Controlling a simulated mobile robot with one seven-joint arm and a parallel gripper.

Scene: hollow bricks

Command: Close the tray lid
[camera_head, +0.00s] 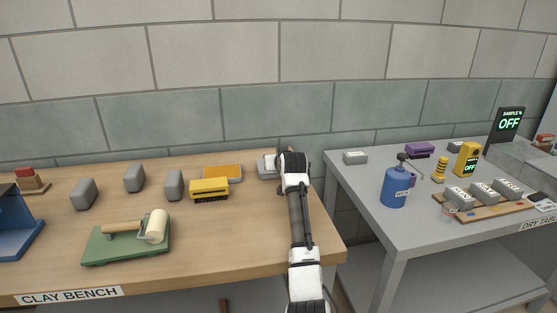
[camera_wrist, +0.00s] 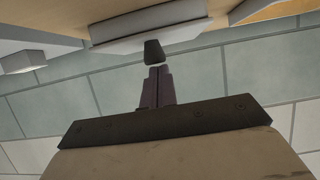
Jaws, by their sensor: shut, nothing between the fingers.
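A pale grey tray-like box (camera_head: 266,167) sits at the back right of the wooden bench, partly hidden behind my arm. In the wrist view a pale grey flat panel (camera_wrist: 185,24), perhaps its lid, lies across the top, with a small dark knob (camera_wrist: 153,50) on its near edge. My gripper (camera_wrist: 157,72) is shut and empty, its fingertips just short of the knob; I cannot tell if they touch. In the head view its fingers are mostly hidden by my own wrist. How far the lid is open cannot be made out.
Left of the box stand a yellow block-shaped tool (camera_head: 209,188), an orange-topped tray (camera_head: 223,173) and several grey bricks (camera_head: 174,185). A green board with a roller (camera_head: 105,248) lies in front. A gap separates the grey table (camera_head: 400,235) with its blue bottle (camera_head: 395,190).

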